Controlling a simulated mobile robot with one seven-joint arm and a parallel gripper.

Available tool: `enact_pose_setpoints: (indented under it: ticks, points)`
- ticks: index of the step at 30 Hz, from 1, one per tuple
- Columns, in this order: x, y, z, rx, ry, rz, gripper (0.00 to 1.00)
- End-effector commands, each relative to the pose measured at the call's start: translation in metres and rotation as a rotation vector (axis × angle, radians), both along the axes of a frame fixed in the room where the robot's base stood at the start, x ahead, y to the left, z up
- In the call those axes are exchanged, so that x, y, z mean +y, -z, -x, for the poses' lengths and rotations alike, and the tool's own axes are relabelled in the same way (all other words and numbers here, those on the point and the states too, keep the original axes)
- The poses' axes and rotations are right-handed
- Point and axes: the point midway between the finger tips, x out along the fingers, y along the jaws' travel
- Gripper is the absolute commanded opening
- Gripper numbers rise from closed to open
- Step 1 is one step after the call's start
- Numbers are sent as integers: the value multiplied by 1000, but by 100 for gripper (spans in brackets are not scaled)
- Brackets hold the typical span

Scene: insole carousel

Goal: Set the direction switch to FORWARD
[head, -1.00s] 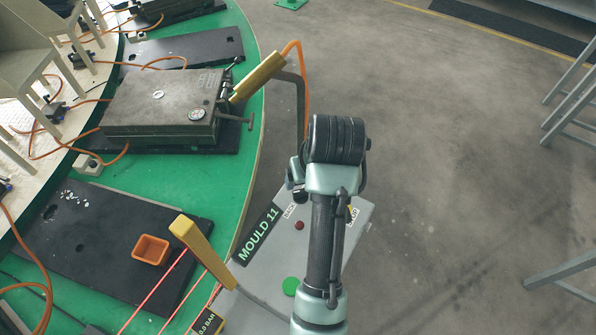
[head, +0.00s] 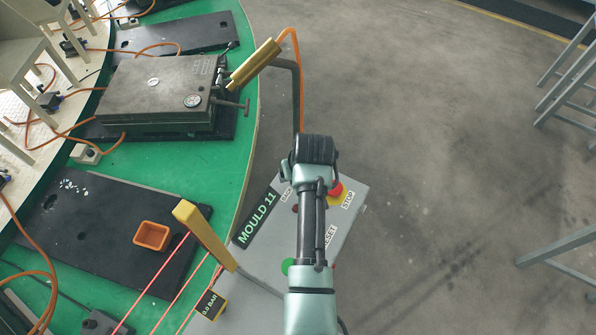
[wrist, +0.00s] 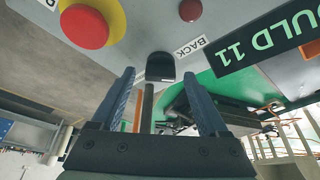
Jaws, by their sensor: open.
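The grey control box (head: 340,225) stands beside the green table edge. In the wrist view a black rounded knob (wrist: 160,67), which looks like the direction switch, stands out from the box near a white BACK label (wrist: 190,47). My gripper (wrist: 160,76) is open, with one finger on each side of the knob in the picture. I cannot tell whether the fingers reach around it or touch it. No FORWARD label is readable. In the head view my arm hides the knob and fingers.
A red stop button on a yellow base (wrist: 83,26) and a small red button (wrist: 190,9) are close by.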

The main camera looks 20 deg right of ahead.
Motion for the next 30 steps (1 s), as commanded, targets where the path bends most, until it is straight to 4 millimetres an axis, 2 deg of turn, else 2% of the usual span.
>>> enact_pose_setpoints:
  ticks: [4,5,17,30]
  points:
    - [0,0,0,0,0,0,78]
    - [0,0,0,0,0,0,74]
    - [0,0,0,0,0,0,2]
    - [1,-1,0,0,70,0,0]
